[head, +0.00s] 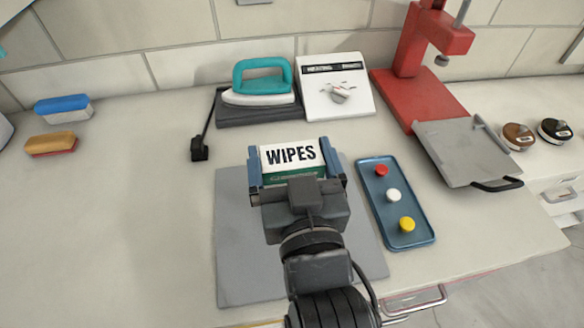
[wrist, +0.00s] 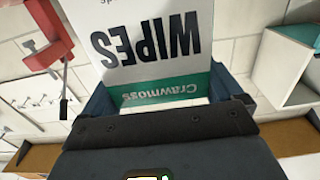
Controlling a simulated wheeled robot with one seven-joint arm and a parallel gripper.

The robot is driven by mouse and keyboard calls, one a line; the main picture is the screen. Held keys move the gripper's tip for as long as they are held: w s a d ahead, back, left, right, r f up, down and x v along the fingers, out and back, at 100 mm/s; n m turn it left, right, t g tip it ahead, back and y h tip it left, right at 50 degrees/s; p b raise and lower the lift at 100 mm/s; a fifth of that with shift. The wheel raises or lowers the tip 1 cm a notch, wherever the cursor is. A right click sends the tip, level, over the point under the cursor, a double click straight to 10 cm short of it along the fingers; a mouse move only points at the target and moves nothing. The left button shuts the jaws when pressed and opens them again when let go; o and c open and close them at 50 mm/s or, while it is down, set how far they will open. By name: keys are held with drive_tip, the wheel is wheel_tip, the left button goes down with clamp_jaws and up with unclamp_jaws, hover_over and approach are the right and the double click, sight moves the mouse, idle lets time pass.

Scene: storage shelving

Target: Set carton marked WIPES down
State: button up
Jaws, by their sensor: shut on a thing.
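The carton marked WIPES (head: 291,156) is white with black lettering and a green band. My gripper (head: 297,172) is shut on it, with one blue finger on each side. In the head view the carton appears over the back part of a grey mat (head: 240,250); I cannot tell whether it touches the mat. In the wrist view the carton (wrist: 150,60) fills the upper middle, its lettering upside down, between the fingers of my gripper (wrist: 165,95). Its lower part is hidden in the head view by my gripper.
A blue tray (head: 408,238) with red, white and yellow knobs lies right of the mat. Behind stand a teal iron (head: 262,85), a white control box (head: 335,85) and a red press (head: 415,80). A grey pan (head: 465,150) lies right.

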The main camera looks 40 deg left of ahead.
drive_tip(key=shift+f, duration=1.8)
drive_tip(key=o, duration=0.9)
drive_tip(key=shift+o, duration=0.2)
drive_tip(key=b+v, duration=0.2)
drive_tip(key=v, duration=1)
drive_tip(key=shift+d, duration=0.1)
